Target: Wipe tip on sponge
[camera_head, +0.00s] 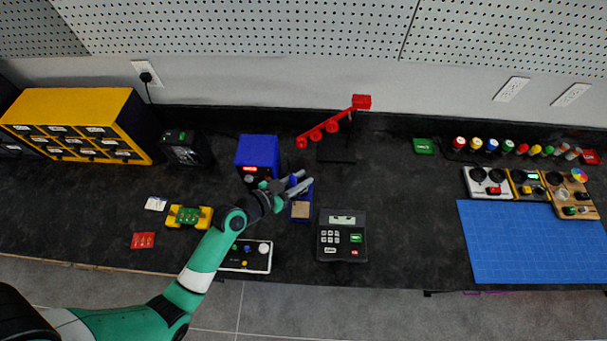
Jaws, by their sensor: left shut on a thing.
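My left gripper (302,184) comes in from the lower left and is over the back of a small blue holder (309,214). A tan sponge (300,210) lies in the front part of that holder. The gripper is shut on a slim blue tool (293,180), which shows only in part between the fingers. The tool's tip is hidden or too small to make out, so I cannot tell whether it touches the sponge. A blue station box (257,150) stands behind and left of the gripper. My right gripper is not in view.
A black keypad device (342,236) lies right of the sponge. A panel with knobs (258,257) lies in front, partly behind my arm. A yellow holder with a green board (189,217) is left. A red stand arm (330,124) rises behind. A blue mat (530,240) lies far right.

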